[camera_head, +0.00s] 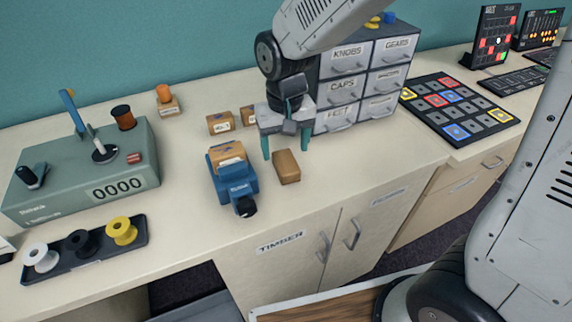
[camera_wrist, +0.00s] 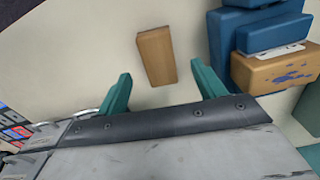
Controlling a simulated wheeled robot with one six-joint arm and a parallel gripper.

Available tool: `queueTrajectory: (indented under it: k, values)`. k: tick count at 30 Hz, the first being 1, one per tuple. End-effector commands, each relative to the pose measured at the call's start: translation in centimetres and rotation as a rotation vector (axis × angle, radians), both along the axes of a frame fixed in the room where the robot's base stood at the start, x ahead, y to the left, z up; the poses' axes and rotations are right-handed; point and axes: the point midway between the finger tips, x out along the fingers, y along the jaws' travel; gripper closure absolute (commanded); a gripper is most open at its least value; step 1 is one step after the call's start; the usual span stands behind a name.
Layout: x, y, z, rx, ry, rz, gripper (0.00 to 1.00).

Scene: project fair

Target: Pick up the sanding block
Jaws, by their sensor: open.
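A plain brown block (camera_head: 287,166), which looks like the sanding block, lies on the cream counter just right of a blue vise (camera_head: 240,184). It also shows in the wrist view (camera_wrist: 156,56), lying slightly tilted. My gripper (camera_head: 286,150) is open and empty, its teal fingers pointing down at the block's far end. In the wrist view the block lies ahead of and between my two fingertips (camera_wrist: 162,70), apart from both. The vise holds a tan wooden piece (camera_wrist: 277,70) with blue marks and stands close to the right finger.
A grey drawer cabinet (camera_head: 347,88) stands right behind my gripper. Small labelled blocks (camera_head: 221,123) sit behind the vise. A counter box (camera_head: 110,165) and spool tray (camera_head: 85,245) are at left. The counter to the block's right is clear; its front edge is near.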

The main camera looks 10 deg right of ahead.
Motion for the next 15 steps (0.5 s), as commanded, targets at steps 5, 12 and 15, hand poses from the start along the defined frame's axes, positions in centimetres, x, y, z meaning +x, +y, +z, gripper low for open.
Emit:
queueTrajectory:
  k: [5,12,15]
  values:
    - [0.4,-0.2,-2.7,-0.002,0.005,-0.001,0.31]
    - [0.4,-0.1,-4.9,0.0,0.001,0.0,0.31]
    - [0.5,-0.1,-4.9,0.0,0.0,0.0,0.31]
